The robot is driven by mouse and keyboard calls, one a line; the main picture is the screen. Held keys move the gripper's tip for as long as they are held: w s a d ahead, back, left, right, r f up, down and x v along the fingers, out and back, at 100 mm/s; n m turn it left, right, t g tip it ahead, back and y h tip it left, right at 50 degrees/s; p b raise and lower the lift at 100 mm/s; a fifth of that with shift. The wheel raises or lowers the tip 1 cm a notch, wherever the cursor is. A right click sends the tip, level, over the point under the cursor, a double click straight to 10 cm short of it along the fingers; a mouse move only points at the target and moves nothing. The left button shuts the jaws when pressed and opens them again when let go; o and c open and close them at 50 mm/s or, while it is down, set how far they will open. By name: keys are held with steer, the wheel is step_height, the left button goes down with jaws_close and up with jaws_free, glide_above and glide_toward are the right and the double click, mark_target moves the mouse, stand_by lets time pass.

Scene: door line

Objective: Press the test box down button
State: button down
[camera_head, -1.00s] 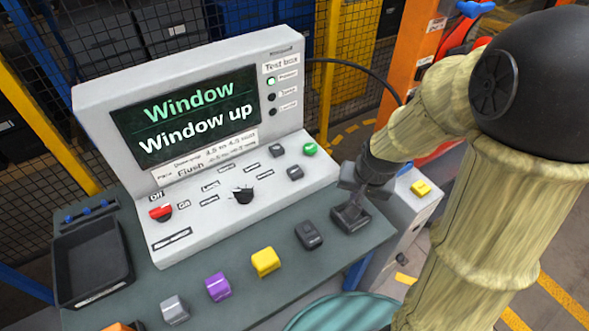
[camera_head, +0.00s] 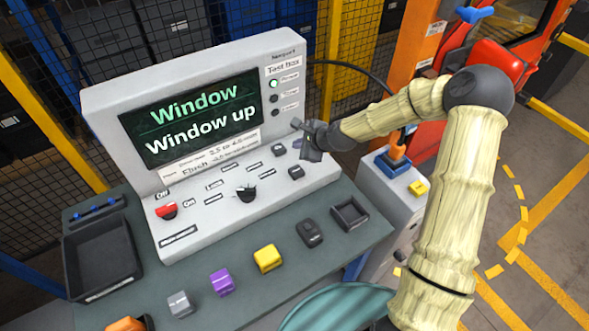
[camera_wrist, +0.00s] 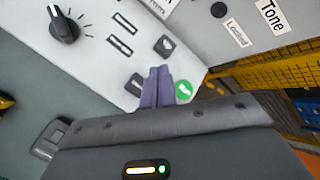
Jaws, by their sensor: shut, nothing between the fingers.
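The test box (camera_head: 310,85) is a light console with a lit screen (camera_head: 192,120) reading "Window / Window up". On its sloped panel are an upper dark button (camera_head: 278,150) and a lower dark button (camera_head: 296,172); I cannot clearly read their markings. In the wrist view the upper button (camera_wrist: 165,45) lies beyond my fingertips, and the lower one (camera_wrist: 134,82) is partly hidden beside them. A green button (camera_wrist: 184,91) sits just right of the fingers; my gripper hides it in the head view. My gripper (camera_head: 302,130) is shut and empty over the panel's right end. Contact cannot be told.
A black knob (camera_head: 246,194) and a red switch (camera_head: 166,211) are on the panel. Yellow (camera_head: 267,258), purple (camera_head: 222,282) and grey (camera_head: 180,305) blocks stand along the bench front. A small dark tray (camera_head: 350,214) and a black bin (camera_head: 100,258) flank them.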

mark_target(299, 172)
step_height(299, 172, down, 9)
steer(key=b, duration=0.6)
steer(key=shift+d, duration=0.1)
stand_by(2.0)
steer(key=shift+s, duration=0.1)
steer(key=shift+f+b, duration=0.2)
steer(key=shift+b, duration=0.15)
steer(key=shift+f, duration=0.15)
